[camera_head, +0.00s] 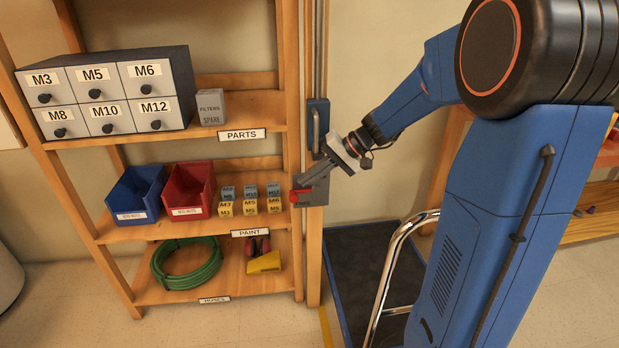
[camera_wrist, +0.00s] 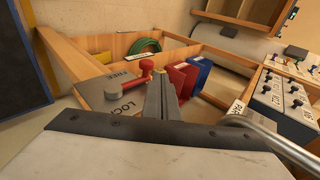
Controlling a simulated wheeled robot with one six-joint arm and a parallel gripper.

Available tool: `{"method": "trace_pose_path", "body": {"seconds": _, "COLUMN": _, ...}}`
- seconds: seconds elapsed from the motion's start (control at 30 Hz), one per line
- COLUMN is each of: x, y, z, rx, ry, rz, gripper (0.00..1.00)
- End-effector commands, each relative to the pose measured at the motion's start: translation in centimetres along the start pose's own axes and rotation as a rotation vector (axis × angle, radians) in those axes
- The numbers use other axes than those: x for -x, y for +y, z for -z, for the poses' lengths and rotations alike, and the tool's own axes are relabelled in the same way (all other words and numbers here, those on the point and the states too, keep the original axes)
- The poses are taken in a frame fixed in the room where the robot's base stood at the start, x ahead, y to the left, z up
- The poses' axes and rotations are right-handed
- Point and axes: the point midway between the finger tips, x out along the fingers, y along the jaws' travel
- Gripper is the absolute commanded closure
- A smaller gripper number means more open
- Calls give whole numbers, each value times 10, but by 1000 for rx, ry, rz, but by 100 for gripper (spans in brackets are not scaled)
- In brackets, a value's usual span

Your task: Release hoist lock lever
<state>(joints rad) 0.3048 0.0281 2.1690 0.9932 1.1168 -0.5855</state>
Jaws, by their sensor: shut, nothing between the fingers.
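The hoist lock lever (camera_head: 301,192) is a red handle on a grey plate (camera_head: 317,193) fixed to the wooden post. In the wrist view, the lever's red knob (camera_wrist: 146,65) and grey round hub (camera_wrist: 112,92) show on the plate, which bears the words FREE and LOCK. The red arm lies nearer to FREE than to LOCK. My gripper (camera_head: 305,179) is shut and empty, just above the lever in the head view. In the wrist view my gripper (camera_wrist: 161,82) is right beside the red knob; I cannot tell whether they touch.
A steel handle on a blue mount (camera_head: 316,128) sits on the post above the plate; it shows close at the right in the wrist view (camera_wrist: 270,138). Shelves at left hold drawers (camera_head: 108,92), blue and red bins (camera_head: 188,188), and a green hose (camera_head: 186,264). A platform trolley (camera_head: 362,265) stands below.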

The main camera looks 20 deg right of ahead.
Motion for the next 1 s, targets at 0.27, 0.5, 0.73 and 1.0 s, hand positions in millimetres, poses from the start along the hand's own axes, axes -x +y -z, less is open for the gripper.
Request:
{"method": "trace_pose_path", "body": {"seconds": 0.27, "x": 23, "y": 0, "z": 1, "rx": 1, "ry": 3, "rz": -1, "gripper": 100}}
{"method": "trace_pose_path", "body": {"seconds": 0.5, "x": 70, "y": 0, "z": 1, "rx": 0, "ry": 5, "rz": 0, "gripper": 100}}
{"method": "trace_pose_path", "body": {"seconds": 0.73, "x": 116, "y": 1, "z": 1, "rx": 0, "ry": 4, "rz": -1, "gripper": 100}}
{"method": "trace_pose_path", "body": {"seconds": 1.0, "x": 159, "y": 0, "z": 1, "rx": 0, "ry": 2, "rz": -1, "gripper": 100}}
